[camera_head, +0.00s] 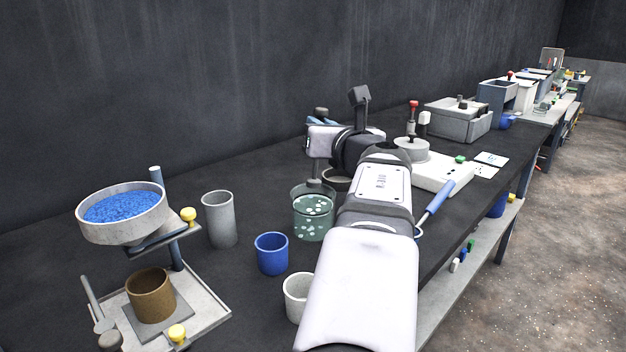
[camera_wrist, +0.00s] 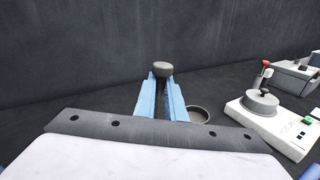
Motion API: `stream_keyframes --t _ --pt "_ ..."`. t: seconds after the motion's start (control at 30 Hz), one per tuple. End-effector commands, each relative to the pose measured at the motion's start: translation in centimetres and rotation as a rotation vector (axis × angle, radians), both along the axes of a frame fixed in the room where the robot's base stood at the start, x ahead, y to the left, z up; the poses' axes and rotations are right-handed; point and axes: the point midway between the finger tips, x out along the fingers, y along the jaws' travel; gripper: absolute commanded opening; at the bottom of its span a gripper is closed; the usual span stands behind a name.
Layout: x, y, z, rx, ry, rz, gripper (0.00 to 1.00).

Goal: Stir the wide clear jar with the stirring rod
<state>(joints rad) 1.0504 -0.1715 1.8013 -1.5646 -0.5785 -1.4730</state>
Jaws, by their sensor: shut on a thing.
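The wide clear jar (camera_head: 313,222) stands on the dark bench in the head view, with greenish liquid and pale bits inside. My gripper (camera_head: 321,123) is above it, its light-blue fingers shut on the stirring rod. The rod's grey rounded top (camera_head: 321,111) sticks up above the fingers. It also shows in the wrist view (camera_wrist: 162,69) between the fingertips (camera_wrist: 160,92). A grey piece below the gripper, seemingly the rod's lower part, shows at the jar's mouth. My gripper hides the middle of the rod. I cannot tell how deep its end is.
A blue cup (camera_head: 271,254), a white cup (camera_head: 298,297) and a grey cylinder (camera_head: 221,220) stand near the jar. A sieve of blue grains (camera_head: 84,228) is at left. A round dish (camera_wrist: 199,114) and a white device (camera_head: 442,170) are right of the jar.

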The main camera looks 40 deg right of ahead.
Motion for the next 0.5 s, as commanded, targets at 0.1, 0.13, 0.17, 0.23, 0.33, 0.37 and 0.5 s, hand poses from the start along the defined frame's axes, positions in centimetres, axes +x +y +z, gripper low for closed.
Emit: stream_keyframes --t 0.1,0.13,0.17,0.23,0.33,0.37,0.5 --pt "0.0 0.0 1.1 -0.001 0.000 0.000 0.00" --pt "0.0 0.0 1.3 -0.001 0.000 0.000 0.00" --pt "0.0 0.0 1.6 -0.001 0.000 0.000 0.00" --pt "0.0 0.0 2.3 -0.001 0.000 0.000 0.00" --pt "0.0 0.0 3.2 -0.001 0.000 0.000 0.00" --pt "0.0 0.0 3.4 -0.001 0.000 0.000 0.00" --pt "0.0 0.0 4.5 0.000 -0.001 0.000 0.00"
